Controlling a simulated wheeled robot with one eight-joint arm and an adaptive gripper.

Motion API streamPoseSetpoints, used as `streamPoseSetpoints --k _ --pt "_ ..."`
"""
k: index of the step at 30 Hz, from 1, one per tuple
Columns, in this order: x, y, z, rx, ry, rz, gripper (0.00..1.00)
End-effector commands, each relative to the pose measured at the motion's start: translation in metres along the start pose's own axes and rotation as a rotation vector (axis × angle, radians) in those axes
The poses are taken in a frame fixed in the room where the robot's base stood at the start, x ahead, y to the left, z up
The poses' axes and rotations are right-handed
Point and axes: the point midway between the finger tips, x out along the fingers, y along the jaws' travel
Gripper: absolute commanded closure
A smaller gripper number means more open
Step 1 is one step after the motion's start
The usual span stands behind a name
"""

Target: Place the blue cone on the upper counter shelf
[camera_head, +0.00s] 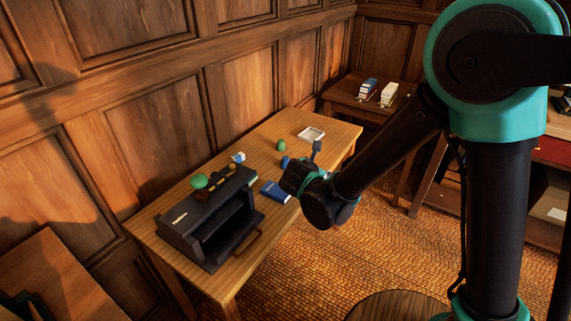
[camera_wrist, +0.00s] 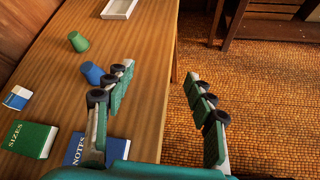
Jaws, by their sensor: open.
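The blue cone (camera_wrist: 92,72) stands on the wooden table, just left of my gripper's left finger in the wrist view. In the head view the blue cone (camera_head: 285,161) is small and close to my gripper, which is beside it near the table's right edge. My gripper (camera_wrist: 160,90) is open and empty, with its fingers spread over the table edge and the floor. A counter with a lower shelf (camera_head: 545,150) stands at the far right in the head view, partly behind my arm. I cannot tell whether it is the upper counter shelf.
A green cone (camera_wrist: 78,41) and a white tray (camera_wrist: 120,8) are beyond the blue cone. A green SIZES book (camera_wrist: 30,139), a blue NOTES book (camera_wrist: 76,150) and a blue-white box (camera_wrist: 17,97) lie nearer. A black machine (camera_head: 208,222) fills the table's near end.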

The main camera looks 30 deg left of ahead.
Motion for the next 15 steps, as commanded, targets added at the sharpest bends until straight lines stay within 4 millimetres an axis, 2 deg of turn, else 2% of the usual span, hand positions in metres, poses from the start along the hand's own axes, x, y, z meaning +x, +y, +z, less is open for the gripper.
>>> streamPoseSetpoints --k 1,3,6,11,15 --pt "-0.011 0.028 -0.020 -0.102 -0.019 0.052 0.45" --pt "-0.024 0.054 -0.040 -0.225 -0.052 0.104 0.45" --pt "-0.039 0.079 -0.060 -0.342 -0.088 0.152 0.45" --pt "-0.049 0.095 -0.073 -0.425 -0.119 0.184 0.45" --pt "-0.039 0.100 -0.074 -0.439 -0.125 0.187 0.45"
